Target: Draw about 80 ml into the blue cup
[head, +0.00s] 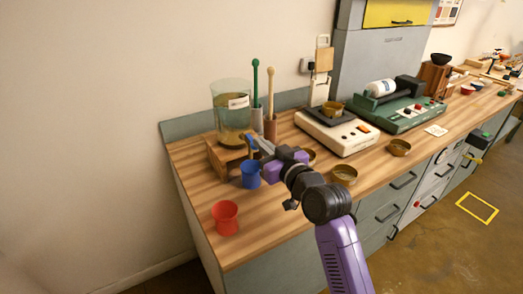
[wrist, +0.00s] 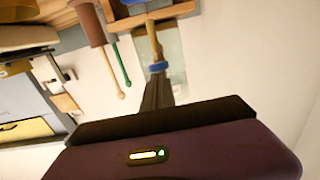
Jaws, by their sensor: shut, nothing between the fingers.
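A glass jar (head: 231,98) with yellowish liquid low inside stands on a wooden stand (head: 216,158) at the left end of the table. Its tap has a blue handle (head: 248,138), which also shows in the wrist view (wrist: 157,67). The blue cup (head: 250,175) stands upright on the table in front of the stand, below the tap; its inside is mostly hidden. My gripper (head: 257,145) is shut and empty, its tips close to the blue handle. In the wrist view the fingers (wrist: 157,85) point at the handle; whether they touch it I cannot tell.
A red cup (head: 225,217) stands near the table's front left. Green and tan rods (head: 256,85) stand behind my gripper. A white scale (head: 337,132) holding a brown bowl, loose bowls (head: 399,147) and a green roller machine (head: 402,112) lie to the right.

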